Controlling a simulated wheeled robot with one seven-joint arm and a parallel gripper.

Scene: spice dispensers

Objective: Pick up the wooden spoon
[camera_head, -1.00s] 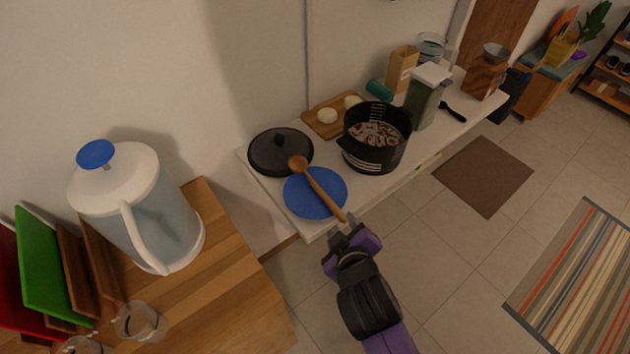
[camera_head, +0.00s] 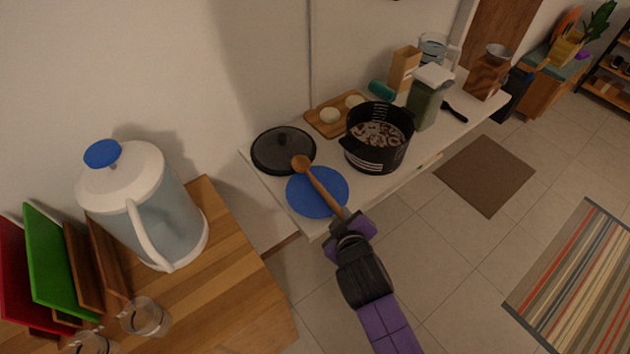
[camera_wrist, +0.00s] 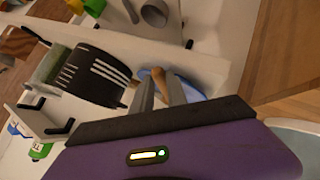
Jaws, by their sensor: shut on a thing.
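The wooden spoon (camera_head: 322,185) lies across the blue plate (camera_head: 309,199), its bowl toward the black lid and its handle reaching past the plate toward the counter's front edge. My gripper (camera_head: 346,217) is shut on the end of the spoon's handle at that edge. In the wrist view, the fingers of my gripper (camera_wrist: 168,92) close on the spoon handle (camera_wrist: 160,76) above the blue plate (camera_wrist: 188,90). Most of the spoon is hidden there. The spoon still appears to be at plate level.
A black lid (camera_head: 284,150) lies behind the plate. A black pot (camera_head: 374,152) with food stands to its right. A cutting board (camera_head: 322,126) and a glass container (camera_head: 427,108) are farther back. A large pitcher (camera_head: 180,230) stands on the wooden table at left.

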